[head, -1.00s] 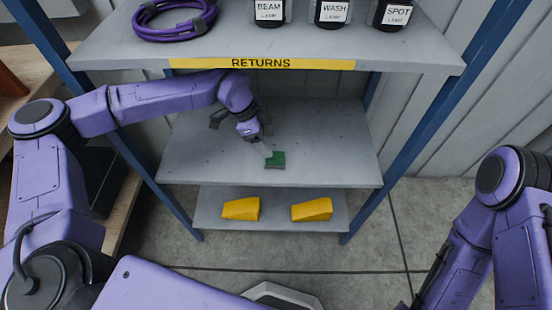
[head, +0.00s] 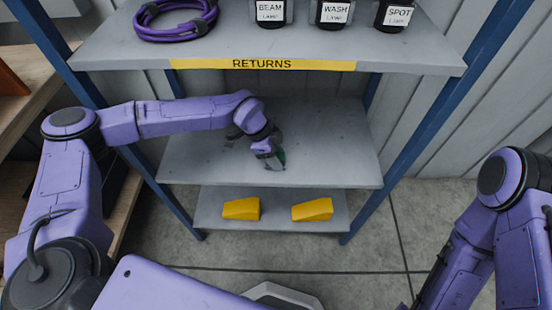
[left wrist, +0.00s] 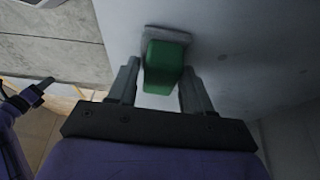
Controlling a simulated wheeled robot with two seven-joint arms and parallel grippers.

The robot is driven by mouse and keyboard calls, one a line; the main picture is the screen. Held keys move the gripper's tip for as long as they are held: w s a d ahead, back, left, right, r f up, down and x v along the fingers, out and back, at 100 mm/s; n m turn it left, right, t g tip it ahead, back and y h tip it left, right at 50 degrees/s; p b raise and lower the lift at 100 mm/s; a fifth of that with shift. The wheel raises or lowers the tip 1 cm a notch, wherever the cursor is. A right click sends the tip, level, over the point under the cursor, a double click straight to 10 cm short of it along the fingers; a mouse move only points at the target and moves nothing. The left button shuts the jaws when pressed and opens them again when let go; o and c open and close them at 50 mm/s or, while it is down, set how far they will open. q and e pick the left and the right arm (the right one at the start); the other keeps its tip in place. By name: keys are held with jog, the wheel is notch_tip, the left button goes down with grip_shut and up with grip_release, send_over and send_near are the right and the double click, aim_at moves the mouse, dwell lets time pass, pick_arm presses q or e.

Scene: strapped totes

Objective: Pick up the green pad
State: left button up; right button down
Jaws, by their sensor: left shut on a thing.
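The green pad (left wrist: 163,66) is a small green block on a grey base in the left wrist view, lying on the middle shelf. My left gripper (left wrist: 158,88) has one finger on each side of it and is shut on it. In the head view the left gripper (head: 274,160) points down at the middle shelf (head: 330,140) and hides most of the pad; only a bit of green (head: 283,156) shows beside the fingers. My right arm is at the right edge of the head view, but its gripper is out of sight.
The top shelf, with a yellow RETURNS label (head: 262,64), overhangs the middle one. It holds a purple cable coil (head: 150,32) and several dark lamps (head: 333,12). Two yellow wedges (head: 241,209) (head: 312,210) lie on the bottom shelf. Blue posts (head: 405,130) flank the shelves.

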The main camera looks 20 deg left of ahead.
aim_at(283, 157)
pick_arm(q)
jog(key=r, duration=0.4)
jog(key=shift+s+d, duration=0.2)
jog(key=shift+d, duration=0.05)
jog(key=s+d+r, duration=0.7)
jog(key=s+r, duration=0.2)
jog(key=s, duration=0.2)
jog(key=shift+s+b, duration=0.3)
jog(key=shift+b, duration=0.15)
jog(key=shift+o, duration=0.5)
